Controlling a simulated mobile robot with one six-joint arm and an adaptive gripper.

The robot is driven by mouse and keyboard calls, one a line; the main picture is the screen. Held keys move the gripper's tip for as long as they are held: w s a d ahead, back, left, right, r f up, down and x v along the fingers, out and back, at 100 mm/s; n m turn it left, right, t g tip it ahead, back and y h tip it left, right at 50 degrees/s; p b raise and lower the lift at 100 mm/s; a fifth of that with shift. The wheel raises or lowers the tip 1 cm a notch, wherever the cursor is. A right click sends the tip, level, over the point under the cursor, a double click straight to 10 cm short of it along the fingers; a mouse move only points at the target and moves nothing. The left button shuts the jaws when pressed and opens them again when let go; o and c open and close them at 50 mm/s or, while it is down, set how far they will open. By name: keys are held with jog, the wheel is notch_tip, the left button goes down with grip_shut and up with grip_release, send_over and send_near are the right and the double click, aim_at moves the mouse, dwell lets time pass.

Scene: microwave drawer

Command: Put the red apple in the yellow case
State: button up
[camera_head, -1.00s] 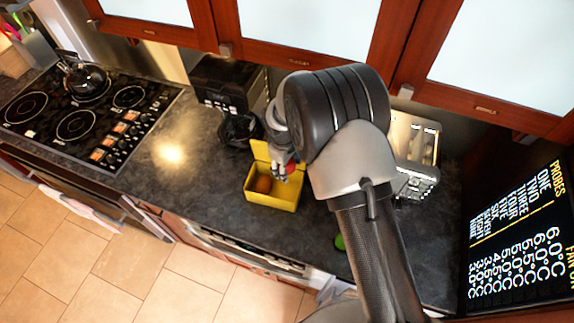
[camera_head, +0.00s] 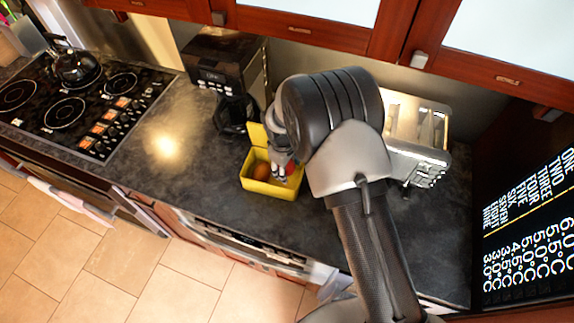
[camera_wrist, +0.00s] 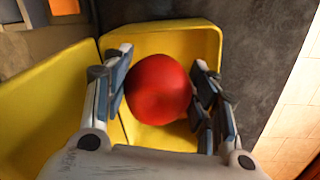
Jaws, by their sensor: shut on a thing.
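The yellow case (camera_head: 256,186) stands open on the dark counter with its lid raised at the back; it also shows in the wrist view (camera_wrist: 205,38). My gripper (camera_wrist: 160,92) is shut on the red apple (camera_wrist: 158,86), which sits between its two fingers over the case's opening. In the head view my gripper (camera_head: 281,170) reaches down into the right part of the case, and a bit of red shows by its fingers. A round orange-brown thing (camera_head: 261,171) shows in the case left of the fingers. I cannot tell whether the apple touches the case floor.
A coffee maker (camera_head: 222,75) stands behind the case and a metal toaster (camera_head: 422,140) to the right. The stove (camera_head: 75,105) with a kettle (camera_head: 74,66) is at the left. A dark screen (camera_head: 528,225) stands at far right. Counter left of the case is clear.

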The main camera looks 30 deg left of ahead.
jog(key=shift+f+b, duration=2.05)
jog(key=shift+f, duration=0.75)
jog(key=o, duration=1.2)
